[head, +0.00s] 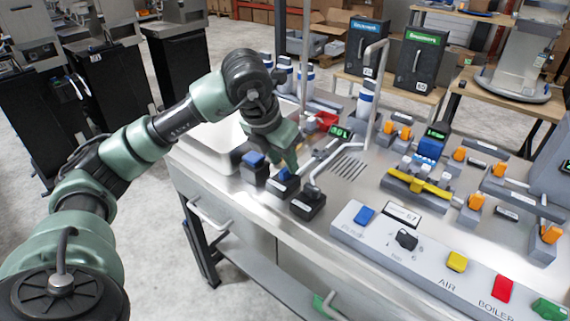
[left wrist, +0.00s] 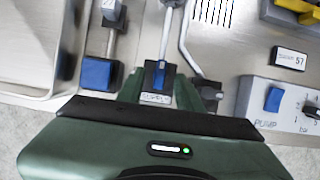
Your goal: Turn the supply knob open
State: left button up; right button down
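The supply knob (head: 282,174) is a blue-topped control on a dark block at the front edge of the steel counter. In the left wrist view, the blue knob (left wrist: 160,74) sits over a white label reading SUPPLY. My left gripper (head: 286,163) reaches down at it from above. In the left wrist view, the gripper's two green fingers (left wrist: 160,88) stand on either side of the knob, apart from each other. I cannot tell whether they touch it. The fingers hide part of the knob in the head view. My right gripper is not in view.
A blue-topped block (head: 253,161) stands left of the knob, and a dark block (head: 308,203) with a bent metal lever stands right. A white basin (head: 212,142) lies to the left. The button panel (head: 430,262) runs along the front right edge.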

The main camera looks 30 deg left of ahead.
pick_arm(q)
jog(key=v, duration=0.5)
jog(key=shift+r, duration=0.25)
